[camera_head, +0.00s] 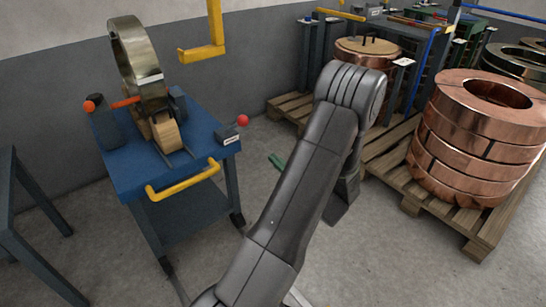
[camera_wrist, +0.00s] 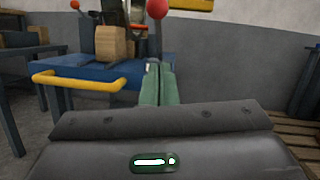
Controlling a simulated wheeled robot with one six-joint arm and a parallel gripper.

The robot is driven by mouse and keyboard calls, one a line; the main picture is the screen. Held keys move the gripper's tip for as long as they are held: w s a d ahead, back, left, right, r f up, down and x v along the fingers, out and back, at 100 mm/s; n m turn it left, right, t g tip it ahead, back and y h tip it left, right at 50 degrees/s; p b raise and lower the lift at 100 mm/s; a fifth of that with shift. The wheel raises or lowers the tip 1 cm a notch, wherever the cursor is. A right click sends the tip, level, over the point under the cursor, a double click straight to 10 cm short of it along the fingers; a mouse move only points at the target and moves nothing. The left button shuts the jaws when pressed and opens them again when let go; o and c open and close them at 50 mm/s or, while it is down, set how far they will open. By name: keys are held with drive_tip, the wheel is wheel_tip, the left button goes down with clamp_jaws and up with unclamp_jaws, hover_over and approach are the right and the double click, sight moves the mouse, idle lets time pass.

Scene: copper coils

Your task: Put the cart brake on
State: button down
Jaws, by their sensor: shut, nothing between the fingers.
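The blue cart (camera_head: 128,172) stands at the left with a yellow push handle (camera_head: 185,182) on its near side. A red ball knob (camera_head: 243,120) sits at the cart's right corner, above a dark block with a white label; it looks like the brake lever. The knob also shows at the top of the wrist view (camera_wrist: 157,8). My gripper (camera_head: 274,159), with green fingers, is right of the cart and apart from it. In the wrist view the fingers (camera_wrist: 156,72) are together and empty, pointing toward the cart's corner below the knob.
The cart carries a metal ring (camera_head: 133,50), a wooden block (camera_head: 165,130) and an orange-tipped handle (camera_head: 90,105). A yellow bracket (camera_head: 204,52) hangs above. Copper coils (camera_head: 470,135) stand on a pallet (camera_head: 413,203) at right. Floor between cart and pallets is clear.

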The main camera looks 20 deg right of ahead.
drive_tip(key=s+r+b+x, duration=0.1)
drive_tip(key=r+b+x, duration=0.1)
drive_tip(key=x, duration=0.8)
drive_tip(key=shift+w+a+r+b, duration=0.2)
drive_tip(key=shift+w+r+b, duration=0.1)
drive_tip(key=shift+r, duration=0.05)
drive_tip(key=shift+r, duration=0.1)
drive_tip(key=w+a+r+g+h+p, duration=0.2)
drive_tip(key=w+r+g+p, duration=0.2)
drive_tip(key=p, duration=0.9)
drive_tip(key=w+a+r+m+g+h+p, duration=0.1)
drive_tip(key=w+r+g+p, duration=0.3)
drive_tip(key=p, duration=0.9)
drive_tip(key=w+a+r+h, duration=0.1)
drive_tip(key=w+r, duration=0.1)
drive_tip(key=w, duration=0.1)
drive_tip(key=shift+w, duration=0.2)
drive_tip(key=shift+w+r, duration=0.1)
drive_tip(key=shift+r, duration=0.15)
